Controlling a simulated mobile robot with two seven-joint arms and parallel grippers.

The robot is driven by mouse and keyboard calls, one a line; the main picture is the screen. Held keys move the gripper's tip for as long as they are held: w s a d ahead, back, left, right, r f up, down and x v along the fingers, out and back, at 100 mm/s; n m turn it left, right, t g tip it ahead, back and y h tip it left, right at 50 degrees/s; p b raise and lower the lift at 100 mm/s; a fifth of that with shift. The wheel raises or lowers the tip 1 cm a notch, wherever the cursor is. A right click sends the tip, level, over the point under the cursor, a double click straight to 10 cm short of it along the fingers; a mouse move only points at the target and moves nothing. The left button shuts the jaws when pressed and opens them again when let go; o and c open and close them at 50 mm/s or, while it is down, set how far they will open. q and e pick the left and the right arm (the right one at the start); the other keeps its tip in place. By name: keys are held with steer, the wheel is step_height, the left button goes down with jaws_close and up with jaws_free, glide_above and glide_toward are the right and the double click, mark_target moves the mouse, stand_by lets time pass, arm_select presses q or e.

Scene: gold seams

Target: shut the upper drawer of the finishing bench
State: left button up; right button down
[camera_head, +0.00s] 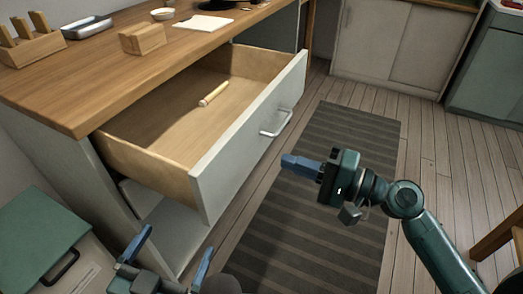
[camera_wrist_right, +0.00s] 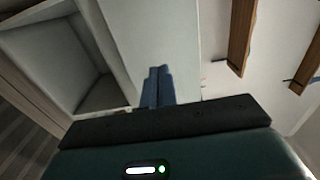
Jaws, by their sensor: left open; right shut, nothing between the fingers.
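The finishing bench has a wooden top (camera_head: 130,60). Its upper drawer (camera_head: 243,140) is pulled well out, with a grey-white front and a metal bar handle (camera_head: 276,122). A light stick-like tool (camera_head: 213,94) lies inside the drawer. My right gripper (camera_head: 285,160) is shut and empty, in front of the drawer front and to the right of the handle, apart from it in the head view. In the right wrist view its blue fingers (camera_wrist_right: 157,86) are together before a pale panel. My left gripper (camera_head: 173,254) is open and empty, low in front of the bench's near end.
A wooden block (camera_head: 143,39), a rack (camera_head: 25,48), a metal tray (camera_head: 86,27) and a white cloth (camera_head: 204,22) are on the bench top. A green case (camera_head: 40,235) stands at lower left. A striped mat (camera_head: 320,225) covers clear floor before the drawer.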

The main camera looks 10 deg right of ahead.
mark_target(248, 148)
steer(key=x, duration=0.7)
